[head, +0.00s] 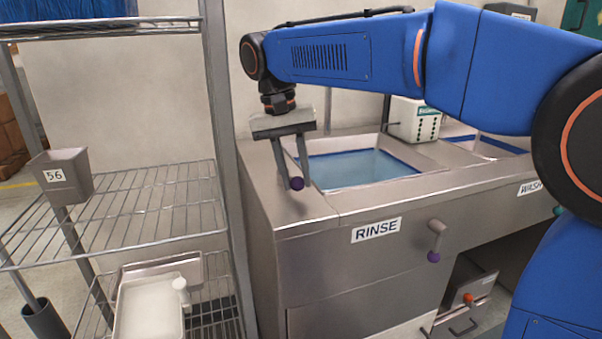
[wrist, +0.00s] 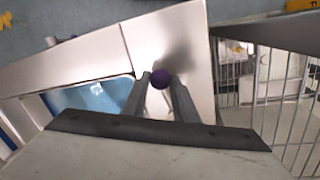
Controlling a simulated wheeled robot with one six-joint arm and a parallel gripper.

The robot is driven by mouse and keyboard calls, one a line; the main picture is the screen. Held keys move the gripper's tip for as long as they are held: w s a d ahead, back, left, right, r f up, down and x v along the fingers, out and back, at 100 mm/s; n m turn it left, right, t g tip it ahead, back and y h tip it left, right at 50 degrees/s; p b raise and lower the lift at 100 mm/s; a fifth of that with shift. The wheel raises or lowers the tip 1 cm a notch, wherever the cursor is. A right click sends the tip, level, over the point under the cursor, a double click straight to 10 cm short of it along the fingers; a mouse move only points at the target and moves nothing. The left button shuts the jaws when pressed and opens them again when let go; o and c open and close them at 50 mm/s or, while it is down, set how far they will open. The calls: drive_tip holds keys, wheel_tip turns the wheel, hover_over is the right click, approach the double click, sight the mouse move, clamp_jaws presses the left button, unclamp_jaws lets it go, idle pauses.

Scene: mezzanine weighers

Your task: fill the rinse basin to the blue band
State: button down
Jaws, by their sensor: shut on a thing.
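The rinse basin (head: 322,186) is a steel sink set in the counter, with the RINSE label (head: 376,230) on its front. Pale blue water (head: 362,169) stands in it. A blue band (head: 398,159) runs along the inner wall near the rim; the water surface looks close below it, but the exact gap is unclear. My gripper (head: 298,176) points down at the counter's left end, beside the basin. It is shut on a purple-knobbed handle (head: 297,183); the purple knob (wrist: 160,79) shows between the fingers in the wrist view. The fingers hide most of the handle.
Another purple-knobbed handle (head: 434,256) sticks out of the counter front. A wire shelf rack (head: 150,205) stands close on the left, holding a grey bin (head: 70,182) marked 56. A white container (head: 413,120) stands behind the basin, and the WASH label (head: 530,188) is at right.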

drive_tip(key=shift+s+a+m, duration=0.2)
drive_tip(key=shift+a+m, duration=0.45)
drive_tip(key=shift+m, duration=0.55)
drive_tip(key=c, duration=1.4)
unclamp_jaws()
drive_tip(key=shift+c, duration=0.2)
